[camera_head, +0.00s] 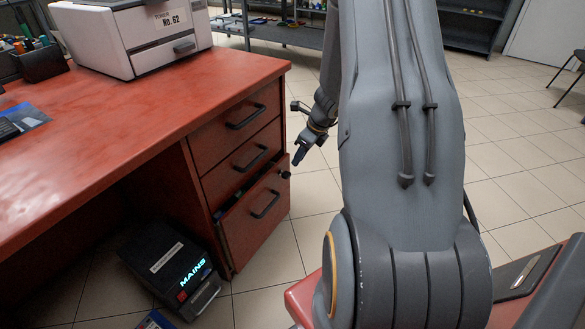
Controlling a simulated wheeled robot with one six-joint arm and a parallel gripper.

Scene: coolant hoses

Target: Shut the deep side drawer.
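The deep side drawer (243,228) is the lowest and tallest drawer in the red desk's pedestal. Its front stands out a little from the drawers above, and a dark gap shows along its top edge. It has a black bar handle (265,204). My gripper (299,157) is at the upper right of this drawer, in front of the pedestal's right side. Its dark fingertips point down and left. They look close to the drawer's top right corner, but I cannot tell whether they touch it. The fingers are too small to tell open from shut.
Two shallower drawers (236,140) above look closed. A printer (130,35) stands on the desk top (130,115). A black box marked MAINS (165,262) sits on the floor left of the pedestal. Tiled floor (315,190) is clear right of the drawers. Shelving stands behind.

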